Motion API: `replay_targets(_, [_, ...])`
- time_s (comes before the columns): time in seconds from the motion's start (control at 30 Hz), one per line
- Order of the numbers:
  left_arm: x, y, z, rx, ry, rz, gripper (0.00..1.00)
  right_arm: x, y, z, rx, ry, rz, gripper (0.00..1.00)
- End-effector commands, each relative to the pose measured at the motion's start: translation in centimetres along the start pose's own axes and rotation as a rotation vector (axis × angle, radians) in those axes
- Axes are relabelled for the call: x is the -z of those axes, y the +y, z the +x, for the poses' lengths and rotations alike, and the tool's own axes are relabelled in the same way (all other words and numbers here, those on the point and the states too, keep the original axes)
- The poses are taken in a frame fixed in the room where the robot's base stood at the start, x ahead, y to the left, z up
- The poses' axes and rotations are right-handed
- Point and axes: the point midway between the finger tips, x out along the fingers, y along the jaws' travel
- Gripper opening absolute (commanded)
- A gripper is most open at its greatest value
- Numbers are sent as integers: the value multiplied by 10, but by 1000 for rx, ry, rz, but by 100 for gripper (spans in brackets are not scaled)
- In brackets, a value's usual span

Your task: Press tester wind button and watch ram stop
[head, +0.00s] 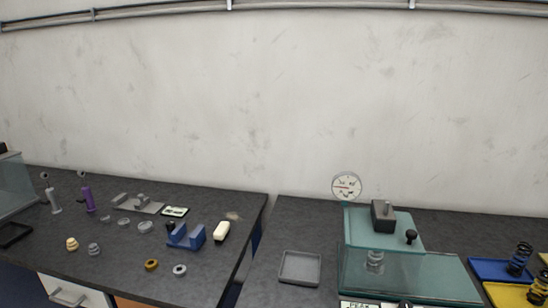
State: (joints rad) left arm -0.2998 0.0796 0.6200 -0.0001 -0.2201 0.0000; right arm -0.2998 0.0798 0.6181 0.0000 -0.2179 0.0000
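The tester is a teal machine (447,277) on the right-hand bench. A round white dial gauge (346,186) stands at its back left. A dark grey block (382,216) and a black knob (410,237) sit on its top plate. A pale cylindrical part (375,262) shows beneath the plate, behind a clear front; I cannot tell whether it is the ram. A label reading "PEAK" (360,304) is cut off by the bottom edge. I cannot make out a wind button. Neither of my grippers is in view.
A grey tray (300,268) lies left of the tester. A blue tray (490,268) and a yellow tray (508,294) with dark springs are at right. The left bench (195,284) holds a blue cradle (186,236), a purple damper (88,198) and several small rings. A gap separates the benches.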

Motion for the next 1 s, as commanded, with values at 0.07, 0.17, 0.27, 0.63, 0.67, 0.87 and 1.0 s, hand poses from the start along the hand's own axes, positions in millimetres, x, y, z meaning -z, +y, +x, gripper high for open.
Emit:
replay_targets(0.07, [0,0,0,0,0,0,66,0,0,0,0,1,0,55])
replay_targets(0.17, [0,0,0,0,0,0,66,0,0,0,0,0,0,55])
replay_targets(0.27, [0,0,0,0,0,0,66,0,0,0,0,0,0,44])
replay_targets(0.63, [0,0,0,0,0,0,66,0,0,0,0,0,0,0])
replay_targets(0.67, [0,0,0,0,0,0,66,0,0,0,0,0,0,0])
replay_targets(0.87, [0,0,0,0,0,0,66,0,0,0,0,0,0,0])
replay_targets(1.0, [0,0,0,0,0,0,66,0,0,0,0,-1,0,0])
